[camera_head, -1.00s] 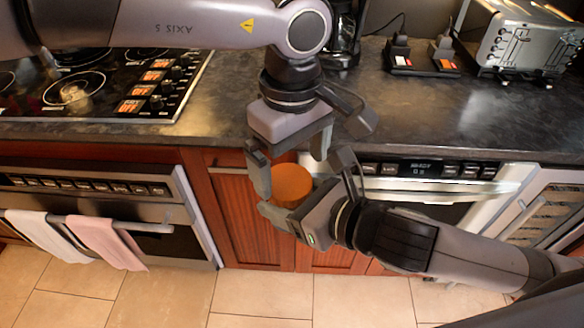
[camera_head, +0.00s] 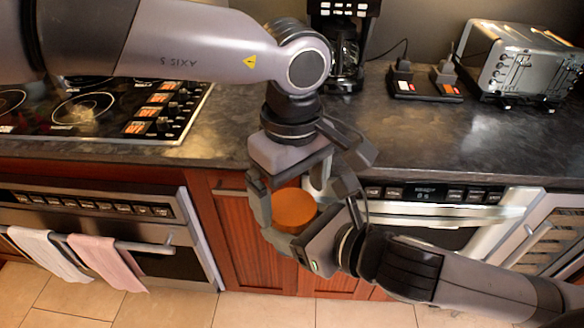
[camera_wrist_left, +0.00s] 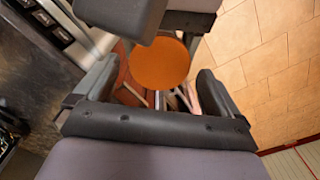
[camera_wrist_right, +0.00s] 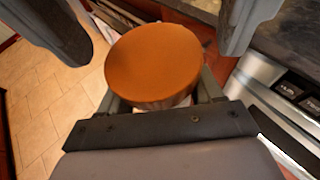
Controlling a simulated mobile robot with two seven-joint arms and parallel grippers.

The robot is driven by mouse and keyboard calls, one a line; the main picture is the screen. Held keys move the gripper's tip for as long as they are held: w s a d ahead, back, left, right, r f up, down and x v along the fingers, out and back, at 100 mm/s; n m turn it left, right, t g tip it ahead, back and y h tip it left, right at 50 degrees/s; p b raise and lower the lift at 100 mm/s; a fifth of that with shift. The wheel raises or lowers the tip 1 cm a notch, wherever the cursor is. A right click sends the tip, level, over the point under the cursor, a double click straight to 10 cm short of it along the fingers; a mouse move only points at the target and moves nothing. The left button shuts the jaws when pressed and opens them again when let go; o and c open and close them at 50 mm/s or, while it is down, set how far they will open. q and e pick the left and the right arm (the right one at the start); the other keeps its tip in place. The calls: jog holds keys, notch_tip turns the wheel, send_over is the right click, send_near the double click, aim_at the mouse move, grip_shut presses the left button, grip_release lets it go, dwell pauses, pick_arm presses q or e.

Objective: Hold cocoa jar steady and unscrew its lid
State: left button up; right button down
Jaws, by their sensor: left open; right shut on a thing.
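The cocoa jar shows mainly as its round orange lid (camera_head: 294,210), held upright in front of the counter edge. The lid also shows in the left wrist view (camera_wrist_left: 160,64) and the right wrist view (camera_wrist_right: 153,62). My right gripper (camera_head: 292,228) is shut on the jar's body below the lid; a pale strip of the jar (camera_wrist_right: 160,103) shows under the lid. My left gripper (camera_head: 290,198) is open and points down, its fingers on either side of the lid. I cannot tell whether they touch it. Most of the jar body is hidden by my right gripper.
The dark counter (camera_head: 430,135) edge lies just behind the grippers. A stove (camera_head: 90,110) is at left. Towels (camera_head: 105,262) hang on the oven handle.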

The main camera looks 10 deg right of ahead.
pick_arm(q)
jog(key=shift+f, duration=0.9)
jog(key=c, duration=1.1)
jog(key=shift+n, duration=1.7)
jog(key=o, duration=1.1)
jog(key=shift+o, duration=0.2)
